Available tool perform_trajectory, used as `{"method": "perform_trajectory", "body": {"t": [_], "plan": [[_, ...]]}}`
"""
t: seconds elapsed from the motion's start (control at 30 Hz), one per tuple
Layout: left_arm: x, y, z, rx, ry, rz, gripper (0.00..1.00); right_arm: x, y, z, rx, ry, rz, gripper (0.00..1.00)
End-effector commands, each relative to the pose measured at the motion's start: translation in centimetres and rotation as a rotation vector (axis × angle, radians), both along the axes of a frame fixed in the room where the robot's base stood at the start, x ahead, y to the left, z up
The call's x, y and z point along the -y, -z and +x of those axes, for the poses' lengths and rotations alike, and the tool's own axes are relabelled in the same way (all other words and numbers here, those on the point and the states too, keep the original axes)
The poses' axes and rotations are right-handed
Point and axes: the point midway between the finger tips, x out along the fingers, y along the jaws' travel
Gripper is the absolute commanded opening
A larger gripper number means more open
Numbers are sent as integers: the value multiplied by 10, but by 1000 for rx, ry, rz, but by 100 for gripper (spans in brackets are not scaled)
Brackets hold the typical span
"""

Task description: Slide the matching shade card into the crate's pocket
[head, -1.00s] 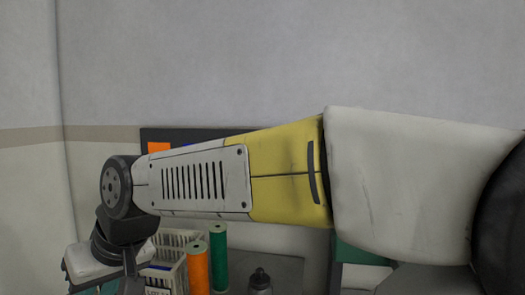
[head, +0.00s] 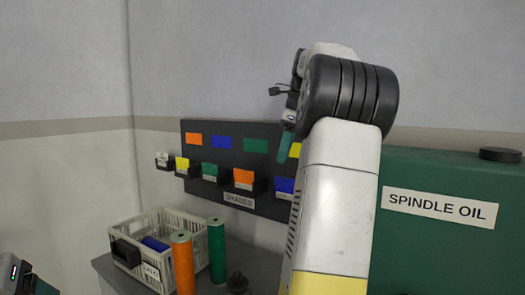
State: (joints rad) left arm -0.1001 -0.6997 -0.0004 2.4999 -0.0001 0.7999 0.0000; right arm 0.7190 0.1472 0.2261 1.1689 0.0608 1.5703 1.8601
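The black shade board (head: 225,148) on the wall shows orange, blue, green and yellow patches in its upper row. Below stand black holders with shade cards: a yellow card (head: 182,164), a green card (head: 210,170), an orange card (head: 243,177) and a blue card (head: 284,186). My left arm shows only at the lower left edge.
An orange spool (head: 182,264) and a green spool (head: 216,250) stand upright by the crate's right side. A small dark bottle (head: 237,283) is near them. A large green spindle oil container (head: 440,235) fills the right. My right forearm hides part of the counter.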

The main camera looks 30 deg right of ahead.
Motion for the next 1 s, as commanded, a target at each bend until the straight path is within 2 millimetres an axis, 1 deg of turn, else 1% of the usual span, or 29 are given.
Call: {"method": "perform_trajectory", "body": {"t": [0.03, 0.1, 0.23, 0.37, 0.8, 1.0], "plan": [[0, 0, 0, 0, 0, 0, 73, 19, 0, 0, -13, 91, 32, 24], [0, 0, 0, 0, 0, 0, 73, 34, 0, -1, -28, 185, 67, 24], [0, 0, 0, 0, 0, 0, 73, 47, 1, -3, -43, 267, 98, 24], [0, 0, 0, 0, 0, 0, 73, 47, 8, -2, -46, 278, 102, 24], [0, 0, 0, 0, 0, 0, 73, 38, 60, 13, -45, 274, 100, 24], [0, 0, 0, 0, 0, 0, 73, 36, 77, 18, -45, 274, 100, 24]]}}
